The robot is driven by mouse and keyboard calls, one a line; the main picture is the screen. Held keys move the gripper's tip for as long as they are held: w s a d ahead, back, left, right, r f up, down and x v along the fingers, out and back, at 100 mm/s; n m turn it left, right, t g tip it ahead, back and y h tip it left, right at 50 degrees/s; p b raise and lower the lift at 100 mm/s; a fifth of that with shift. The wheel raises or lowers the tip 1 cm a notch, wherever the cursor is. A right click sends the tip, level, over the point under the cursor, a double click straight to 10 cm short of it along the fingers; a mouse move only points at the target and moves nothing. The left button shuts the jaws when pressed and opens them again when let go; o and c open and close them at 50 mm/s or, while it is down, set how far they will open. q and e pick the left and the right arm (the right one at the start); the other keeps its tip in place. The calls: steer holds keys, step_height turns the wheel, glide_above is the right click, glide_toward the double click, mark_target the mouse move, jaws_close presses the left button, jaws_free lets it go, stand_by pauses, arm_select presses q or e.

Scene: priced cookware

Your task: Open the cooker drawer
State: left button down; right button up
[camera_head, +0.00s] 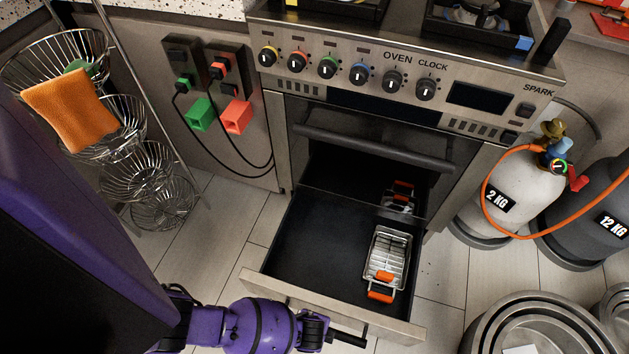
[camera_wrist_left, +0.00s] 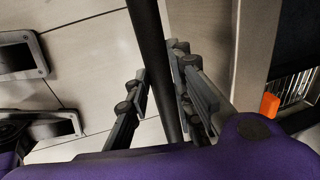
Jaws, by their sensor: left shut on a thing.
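The cooker drawer (camera_head: 318,240) under the oven is pulled well out, and its dark interior shows in the head view. A metal rack with orange grips (camera_head: 385,258) lies in it. My left gripper (camera_head: 330,335) is at the drawer's front, on its outer side. In the left wrist view the dark round handle bar (camera_wrist_left: 153,55) passes between the fingers of my left gripper (camera_wrist_left: 163,100), which is shut on it. The far end of the handle (camera_head: 352,340) shows past the gripper in the head view. My right gripper is in neither view.
The oven door with its bar (camera_head: 375,150) is closed above the drawer. Gas cylinders (camera_head: 512,192) stand at the right, and round metal pans (camera_head: 540,325) at the lower right. A wire basket stand (camera_head: 140,170) is at the left. Tiled floor is free left of the drawer.

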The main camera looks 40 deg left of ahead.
arm_select(q)
steer(key=shift+s, duration=0.25)
steer(key=c, duration=1.5)
jaws_free()
steer(key=shift+w+f, duration=0.1)
steer(key=shift+c, duration=0.2)
step_height(320, 180, up, 12)
steer(key=s, duration=0.2)
steer(key=shift+s+d, duration=0.15)
steer(key=shift+d, duration=0.15)
steer(key=shift+d, duration=0.1)
